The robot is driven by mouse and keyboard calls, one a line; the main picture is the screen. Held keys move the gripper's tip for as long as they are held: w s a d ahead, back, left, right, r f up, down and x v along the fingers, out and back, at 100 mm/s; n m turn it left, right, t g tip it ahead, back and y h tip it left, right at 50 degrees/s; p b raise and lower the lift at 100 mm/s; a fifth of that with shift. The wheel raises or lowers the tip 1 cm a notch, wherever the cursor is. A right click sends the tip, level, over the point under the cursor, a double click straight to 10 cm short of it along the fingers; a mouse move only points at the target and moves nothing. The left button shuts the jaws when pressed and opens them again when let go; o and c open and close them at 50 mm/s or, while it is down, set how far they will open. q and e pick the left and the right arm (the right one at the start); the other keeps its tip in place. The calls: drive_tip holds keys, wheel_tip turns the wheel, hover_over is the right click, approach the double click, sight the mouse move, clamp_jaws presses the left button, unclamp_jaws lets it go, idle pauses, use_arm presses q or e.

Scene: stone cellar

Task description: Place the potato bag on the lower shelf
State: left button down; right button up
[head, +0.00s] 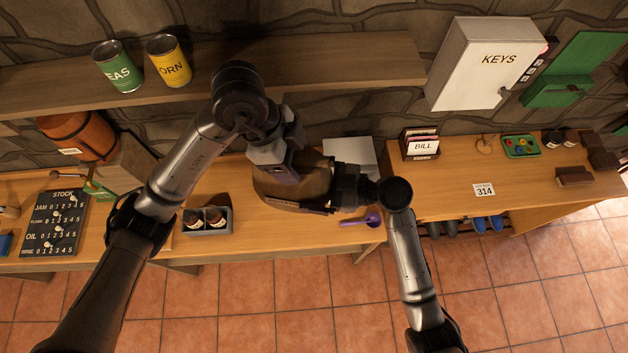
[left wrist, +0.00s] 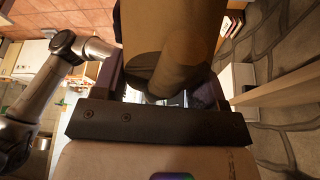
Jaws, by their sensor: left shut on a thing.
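The brown potato bag (head: 308,183) hangs tilted between my two arms, over the wooden counter (head: 265,238). My left gripper (head: 282,168) is shut on its left side. In the left wrist view the bag (left wrist: 178,45) fills the space between the jaws. My right gripper (head: 332,192) is against or very close to the bag's right side; its fingers are partly hidden, so I cannot tell whether it grips. A wall shelf (head: 330,62) runs above the counter. Under the right-hand counter, shoes stand on a low level, mostly hidden.
Cans marked EAS (head: 118,66) and ORN (head: 169,60) stand on the wall shelf's left part. A grey bottle holder (head: 205,228), purple scoop (head: 362,220), pale flat box (head: 350,152) and bill rack (head: 420,144) stand on the counters. A key cabinet (head: 487,62) hangs right.

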use_arm(q)
drive_tip(key=shift+s+d, duration=0.2)
drive_tip(key=shift+d, duration=0.15)
use_arm(e)
drive_tip(key=shift+s+a+r, duration=0.15)
drive_tip(key=shift+a+r, duration=0.15)
drive_tip(key=c, duration=0.9)
use_arm(q)
drive_tip(key=c, duration=0.6)
unclamp_jaws()
use_arm(e)
drive_tip(key=shift+r, duration=0.2)
drive_tip(key=shift+c, duration=0.2)
use_arm(q)
drive_tip(key=o, duration=0.5)
drive_tip(key=shift+w+a, duration=0.1)
drive_tip(key=shift+a, duration=0.1)
use_arm(e)
drive_tip(key=shift+d+f, duration=0.15)
drive_tip(key=shift+f, duration=0.05)
